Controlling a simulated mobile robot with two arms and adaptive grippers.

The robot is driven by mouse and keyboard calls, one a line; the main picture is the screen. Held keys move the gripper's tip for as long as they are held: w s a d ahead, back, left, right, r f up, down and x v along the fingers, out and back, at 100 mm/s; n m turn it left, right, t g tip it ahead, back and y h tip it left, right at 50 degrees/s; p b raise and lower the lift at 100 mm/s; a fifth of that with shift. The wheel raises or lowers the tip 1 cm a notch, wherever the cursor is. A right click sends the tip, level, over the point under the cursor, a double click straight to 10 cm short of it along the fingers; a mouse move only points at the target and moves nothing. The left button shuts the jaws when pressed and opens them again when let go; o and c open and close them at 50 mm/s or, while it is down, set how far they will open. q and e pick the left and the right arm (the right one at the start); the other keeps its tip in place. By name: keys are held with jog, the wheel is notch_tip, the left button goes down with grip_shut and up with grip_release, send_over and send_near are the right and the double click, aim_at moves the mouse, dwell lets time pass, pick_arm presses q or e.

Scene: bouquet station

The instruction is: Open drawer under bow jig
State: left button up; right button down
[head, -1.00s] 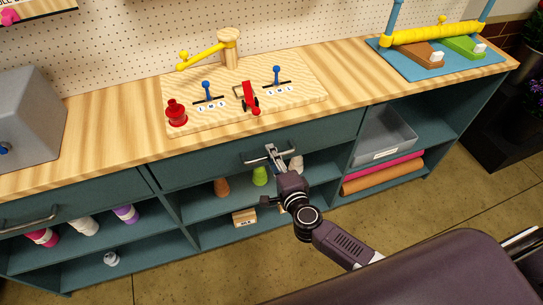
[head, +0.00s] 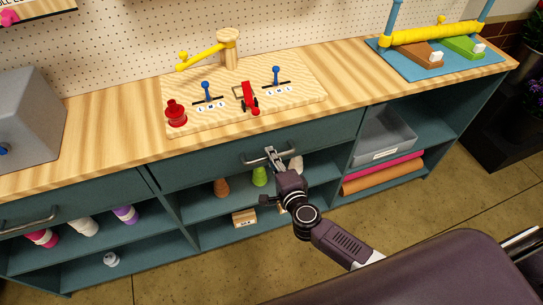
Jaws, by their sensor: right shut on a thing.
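The bow jig (head: 240,93) is a light wooden board on the bench top, with blue levers, a red cup, a red clamp and a yellow arm on a post. Below it is the teal drawer (head: 215,163), its front flush with the cabinet as far as I can see. Its metal bar handle (head: 255,160) is partly hidden by my right gripper (head: 273,156). My right gripper is shut on the handle near its middle. My left gripper is not in view.
Another drawer handle (head: 30,217) is at the left. Open shelves below hold thread spools (head: 126,213), cones (head: 260,176) and a small wooden box (head: 244,217). A grey bin (head: 384,138) sits at the right. The floor (head: 440,200) before the right shelves is clear.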

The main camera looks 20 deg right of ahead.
jog(key=f+v, duration=0.2)
jog(key=v, duration=1)
jog(key=s+a+f+v, duration=0.1)
jog(key=f+v, duration=0.2)
jog(key=v, duration=0.8)
jog(key=shift+s+d, duration=0.4)
jog(key=shift+d, duration=0.05)
jog(key=shift+r, duration=0.1)
jog(key=c, duration=2)
grip_release()
jog(key=shift+o, duration=0.2)
jog(key=v, duration=1.2)
